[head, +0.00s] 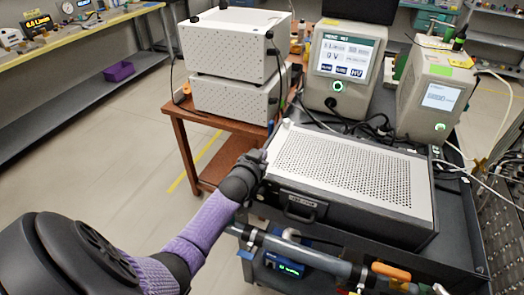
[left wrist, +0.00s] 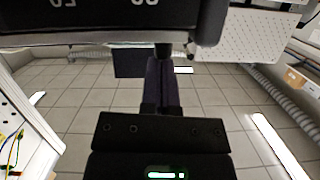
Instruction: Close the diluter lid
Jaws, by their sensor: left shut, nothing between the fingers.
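The diluter appears to be the dark, wide box (head: 345,212) on the cart, with a handle on its front. Its white perforated lid (head: 345,165) lies over the top and looks flat or nearly flat; I cannot tell whether a small gap remains. My left gripper (head: 257,158) is at the lid's left edge, close to the box's front left corner; contact cannot be told. In the left wrist view the gripper's dark fingers (left wrist: 160,90) are together with nothing between them, below a dark panel edge (left wrist: 100,20) with upside-down characters. My right gripper is not seen.
Two stacked white perforated boxes (head: 235,45) stand on a brown table (head: 188,118) behind left. Two instruments with screens (head: 340,60) (head: 430,95) and loose cables stand behind the diluter. A pipe with an orange handle (head: 390,271) runs along the cart front.

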